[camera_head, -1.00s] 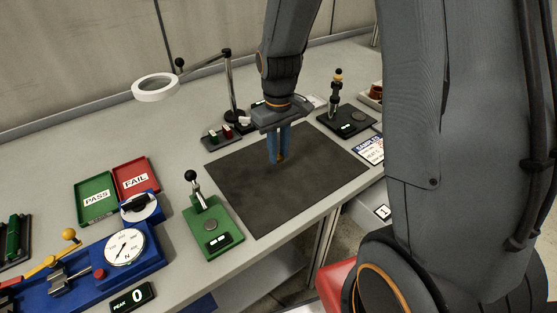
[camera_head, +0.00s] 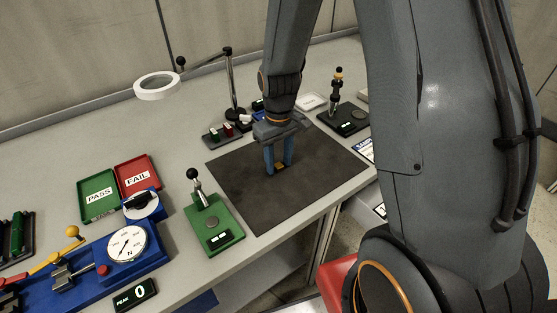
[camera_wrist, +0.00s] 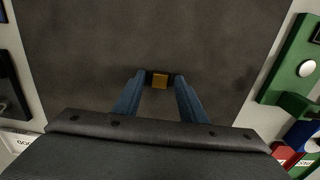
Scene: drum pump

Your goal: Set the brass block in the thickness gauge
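My gripper (camera_head: 279,166) is shut on a small brass block (camera_head: 280,168), with the blue fingers on either side of it, above the dark mat (camera_head: 325,160). In the wrist view the block (camera_wrist: 160,82) sits between the dark fingertip pads. A green gauge stand (camera_head: 226,239) with a black-knobbed post, a round grey anvil and a small display is left of the gripper. It shows partly at the right of the wrist view (camera_wrist: 283,72). A black gauge stand (camera_head: 334,121) with an orange-and-black knob is at the back right. No label shows which is the thickness gauge.
A green PASS tray (camera_head: 89,210) and a red FAIL tray (camera_head: 136,165) lie left. A blue fixture (camera_head: 135,268) with a dial stands front left. A ring lamp (camera_head: 157,86) overhangs the back. The mat around my gripper is clear.

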